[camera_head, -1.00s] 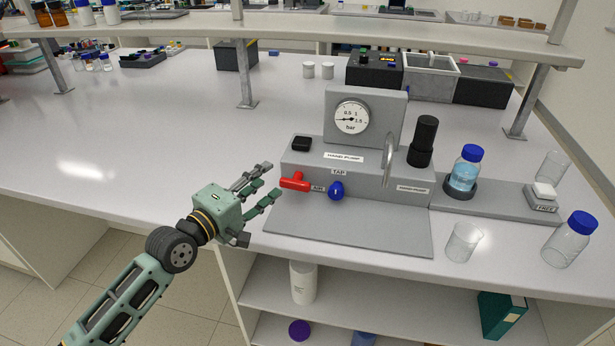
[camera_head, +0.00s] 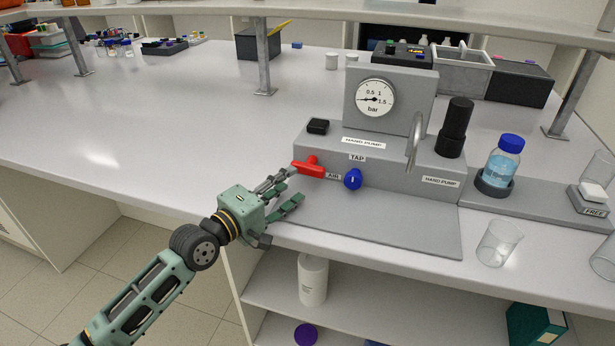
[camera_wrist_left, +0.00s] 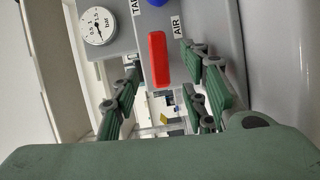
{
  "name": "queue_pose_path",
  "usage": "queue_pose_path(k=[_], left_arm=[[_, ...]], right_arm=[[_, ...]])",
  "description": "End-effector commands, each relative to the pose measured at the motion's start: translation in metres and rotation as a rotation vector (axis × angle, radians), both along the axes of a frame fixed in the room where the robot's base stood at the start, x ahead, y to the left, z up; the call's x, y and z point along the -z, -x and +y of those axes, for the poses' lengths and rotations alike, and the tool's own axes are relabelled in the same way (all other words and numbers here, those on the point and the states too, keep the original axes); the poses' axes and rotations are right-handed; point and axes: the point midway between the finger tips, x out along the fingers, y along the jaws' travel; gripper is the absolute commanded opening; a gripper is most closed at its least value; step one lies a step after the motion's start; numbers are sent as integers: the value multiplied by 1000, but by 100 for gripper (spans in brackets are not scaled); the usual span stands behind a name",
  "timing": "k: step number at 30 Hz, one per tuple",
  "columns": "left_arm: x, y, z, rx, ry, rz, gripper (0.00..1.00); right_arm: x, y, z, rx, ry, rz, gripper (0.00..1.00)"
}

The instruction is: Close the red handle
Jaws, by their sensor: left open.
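The red handle (camera_head: 309,167) sits on the front of the grey rig (camera_head: 385,167), left of the AIR label. In the head view it points left, roughly level. My left gripper (camera_head: 285,189) is open just left of and in front of the handle, with its fingertips close to it. In the left wrist view the red handle (camera_wrist_left: 158,59) shows between the open fingers (camera_wrist_left: 160,85), beyond their tips or near them. I cannot tell whether a finger touches it. My right gripper does not show.
A blue knob (camera_head: 352,179) is right of the handle, under the TAP label. A pressure gauge (camera_head: 374,98) stands above. A blue-capped bottle (camera_head: 502,165) and an empty beaker (camera_head: 498,243) are to the right. The bench (camera_head: 150,135) to the left is clear.

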Motion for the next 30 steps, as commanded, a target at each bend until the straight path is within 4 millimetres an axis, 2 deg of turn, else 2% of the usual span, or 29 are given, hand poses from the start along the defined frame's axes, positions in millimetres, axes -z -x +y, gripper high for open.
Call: queue_pose_path(k=[15,26,30], left_arm=[[1,-52,-45,1,1,-1,41],[1,-58,-50,0,1,-1,41],[1,-57,-50,0,1,-1,31]], right_arm=[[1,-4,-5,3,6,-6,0],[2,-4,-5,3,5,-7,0],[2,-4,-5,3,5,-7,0]])
